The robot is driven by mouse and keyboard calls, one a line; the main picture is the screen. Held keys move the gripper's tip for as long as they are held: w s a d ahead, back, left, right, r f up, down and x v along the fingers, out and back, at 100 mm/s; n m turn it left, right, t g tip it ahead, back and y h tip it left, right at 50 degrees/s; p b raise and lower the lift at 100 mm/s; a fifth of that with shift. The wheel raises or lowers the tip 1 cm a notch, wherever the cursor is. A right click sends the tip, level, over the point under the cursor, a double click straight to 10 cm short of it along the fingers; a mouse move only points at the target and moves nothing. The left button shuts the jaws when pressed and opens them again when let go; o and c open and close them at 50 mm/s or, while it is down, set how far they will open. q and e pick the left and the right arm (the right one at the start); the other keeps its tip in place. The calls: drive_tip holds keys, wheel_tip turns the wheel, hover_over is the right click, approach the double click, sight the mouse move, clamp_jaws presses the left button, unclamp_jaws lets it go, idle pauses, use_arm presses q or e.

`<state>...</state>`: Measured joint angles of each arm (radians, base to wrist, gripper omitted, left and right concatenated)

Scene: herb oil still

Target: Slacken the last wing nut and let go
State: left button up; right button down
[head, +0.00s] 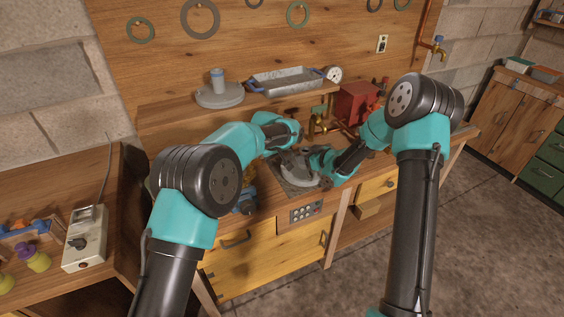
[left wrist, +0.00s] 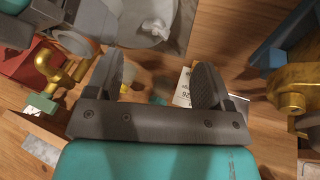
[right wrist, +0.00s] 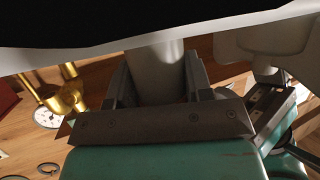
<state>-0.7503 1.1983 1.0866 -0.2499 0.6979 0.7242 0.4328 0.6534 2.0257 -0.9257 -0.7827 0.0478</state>
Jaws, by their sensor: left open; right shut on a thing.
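The still's round grey metal top (head: 297,165) sits on the bench in the head view. In the left wrist view, part of a pale metal surface (left wrist: 140,12) shows at the top edge, with a small light lug shape (left wrist: 160,30) that may be a wing nut. My left gripper (head: 298,133) is open and empty behind the still; its fingers spread wide in the left wrist view (left wrist: 158,85). My right gripper (head: 306,163) is at the still, shut on a thick grey upright part (right wrist: 155,70) that shows between its fingers. The wing nuts cannot be made out clearly.
A red box (head: 357,103) with brass piping stands right of the still. A metal tray (head: 285,81) and a grey round lid (head: 219,96) lie on the shelf behind. A brass fitting (left wrist: 290,88) and a blue part (left wrist: 275,45) stand right in the left wrist view.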

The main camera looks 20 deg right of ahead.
use_arm(q)
drive_tip(key=v, duration=0.5)
use_arm(e)
drive_tip(key=shift+c, duration=2.3)
unclamp_jaws()
drive_tip(key=v, duration=1.7)
drive_tip(key=shift+s, duration=0.2)
drive_tip(key=shift+d, duration=0.15)
